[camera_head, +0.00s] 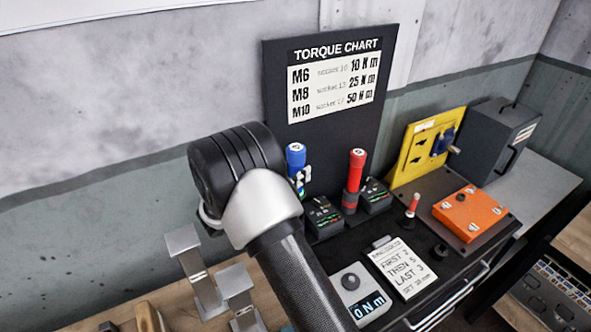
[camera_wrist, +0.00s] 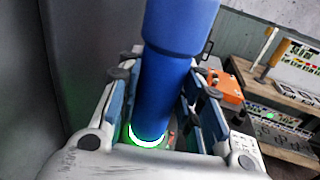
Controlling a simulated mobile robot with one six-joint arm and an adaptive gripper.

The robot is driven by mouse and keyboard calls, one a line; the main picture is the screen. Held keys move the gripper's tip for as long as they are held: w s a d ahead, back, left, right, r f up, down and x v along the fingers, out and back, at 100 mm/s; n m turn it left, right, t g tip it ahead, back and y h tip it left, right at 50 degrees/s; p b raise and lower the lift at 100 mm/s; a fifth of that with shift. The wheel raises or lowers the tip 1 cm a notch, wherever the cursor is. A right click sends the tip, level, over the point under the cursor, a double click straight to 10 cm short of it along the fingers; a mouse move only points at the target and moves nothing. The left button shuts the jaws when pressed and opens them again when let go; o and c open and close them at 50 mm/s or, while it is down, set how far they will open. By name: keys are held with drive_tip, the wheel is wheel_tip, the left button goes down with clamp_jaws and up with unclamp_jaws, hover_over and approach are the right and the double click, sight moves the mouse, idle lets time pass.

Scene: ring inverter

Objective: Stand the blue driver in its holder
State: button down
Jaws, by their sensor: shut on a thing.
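The blue driver (camera_head: 295,155) is upright in front of the torque chart board, at the left holder. In the wrist view the blue driver (camera_wrist: 166,85) runs between my fingers, with a glowing white-green ring around its lower part. My gripper (camera_head: 303,180) is shut on the driver; my arm hides most of the gripper in the head view. The left holder is a dark box with a small lit display (camera_head: 323,216). My arm covers its left side, so I cannot tell whether the driver's foot is seated in it.
A red driver (camera_head: 355,172) stands upright at the right holder (camera_head: 376,196). The torque chart board (camera_head: 330,130) rises close behind. To the right are an orange box (camera_head: 469,212), a yellow panel (camera_head: 425,150) and a grey case (camera_head: 503,140). A note card (camera_head: 399,267) lies in front.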

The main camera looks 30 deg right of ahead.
drive_tip(key=shift+f+b, duration=2.85)
drive_tip(key=shift+f, duration=1.85)
drive_tip(key=c, duration=1.1)
unclamp_jaws()
drive_tip(key=shift+o, duration=0.2)
drive_tip(key=shift+f, duration=0.1)
